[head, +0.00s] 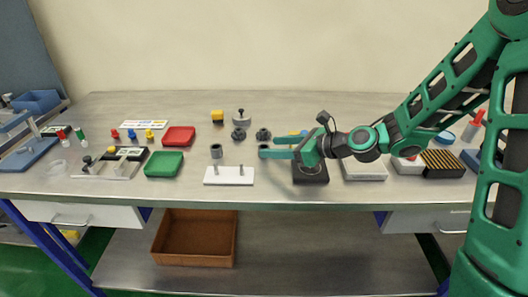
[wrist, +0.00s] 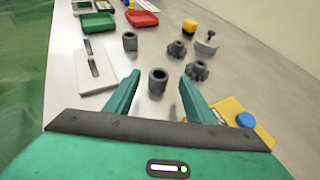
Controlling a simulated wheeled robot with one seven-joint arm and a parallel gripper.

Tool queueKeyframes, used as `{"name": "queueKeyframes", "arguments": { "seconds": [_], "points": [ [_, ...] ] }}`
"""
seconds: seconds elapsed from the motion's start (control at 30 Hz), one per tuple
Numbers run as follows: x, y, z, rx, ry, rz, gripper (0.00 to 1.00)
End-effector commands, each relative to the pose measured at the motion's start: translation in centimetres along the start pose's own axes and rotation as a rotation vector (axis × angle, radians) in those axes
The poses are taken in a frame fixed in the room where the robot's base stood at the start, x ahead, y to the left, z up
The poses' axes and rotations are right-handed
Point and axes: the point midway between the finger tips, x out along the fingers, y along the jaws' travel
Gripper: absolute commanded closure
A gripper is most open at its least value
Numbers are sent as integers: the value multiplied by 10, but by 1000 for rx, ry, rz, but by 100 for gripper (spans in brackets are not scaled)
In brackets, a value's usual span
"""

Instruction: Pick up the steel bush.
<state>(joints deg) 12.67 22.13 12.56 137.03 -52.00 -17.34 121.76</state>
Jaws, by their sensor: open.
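Two dark grey hollow cylinders stand upright on the bench; I cannot tell by colour which is the steel bush. The nearer bush (wrist: 158,82) shows between my open fingers in the wrist view, with a gap on both sides. In the head view this bush (head: 262,148) is at my fingertips, partly hidden. The other bush (wrist: 130,42) stands farther off, near the white pin plate; in the head view this other bush (head: 216,151) is left of my gripper (head: 271,147). My gripper (wrist: 160,77) is open and empty, low over the bench.
Two dark gears (wrist: 177,49) (wrist: 197,70) and a knobbed grey weight (wrist: 207,44) stand right of the near bush. The white plate with pins (head: 229,176) is at the front edge. Green (head: 164,164) and red (head: 179,136) trays lie left. A yellow plate with a blue disc (wrist: 246,120) is close at right.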

Motion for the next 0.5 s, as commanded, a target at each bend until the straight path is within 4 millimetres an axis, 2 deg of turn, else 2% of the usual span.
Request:
{"name": "queueKeyframes", "arguments": {
  "seconds": [0.1,0.2,0.4,0.43,0.5],
  "points": [
    [18,1,-2,1,1,3,50],
    [27,1,-1,-1,1,1,50],
    [28,0,-1,0,1,-1,50],
    [28,0,-1,0,1,-1,53],
    [28,0,-1,0,1,-1,69]
  ]
}}
